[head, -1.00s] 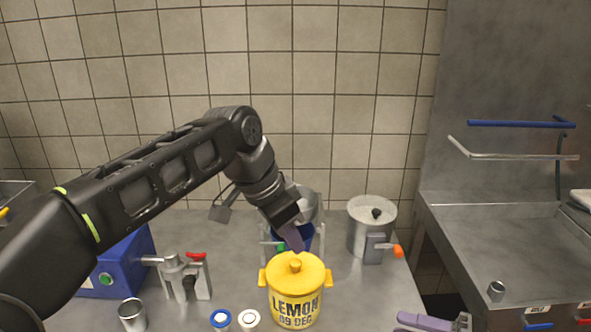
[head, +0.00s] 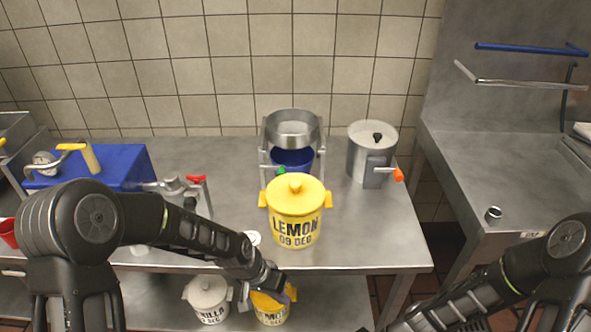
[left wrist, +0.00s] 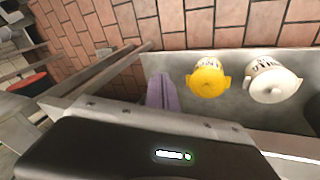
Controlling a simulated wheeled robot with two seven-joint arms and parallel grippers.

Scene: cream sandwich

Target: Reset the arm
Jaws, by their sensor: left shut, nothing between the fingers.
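My left arm (head: 192,228) comes in from the left of the head view and reaches down in front of the table's front edge. My left gripper (head: 289,293) is low, by the yellow tub on the lower shelf, shut and empty. Its purple fingers (left wrist: 162,92) also show together in the left wrist view, with nothing between them. I cannot tell whether they touch the shelf. My right arm (head: 490,285) shows at the lower right of the head view; its gripper is out of the picture.
A yellow lidded LEMON tub (head: 296,212) stands on the table (head: 360,245). Behind it is a metal frame machine (head: 292,130), with a lidded metal pot (head: 372,150) to its right. Below, the shelf holds a white tub (head: 207,297) and a yellow tub (head: 272,306).

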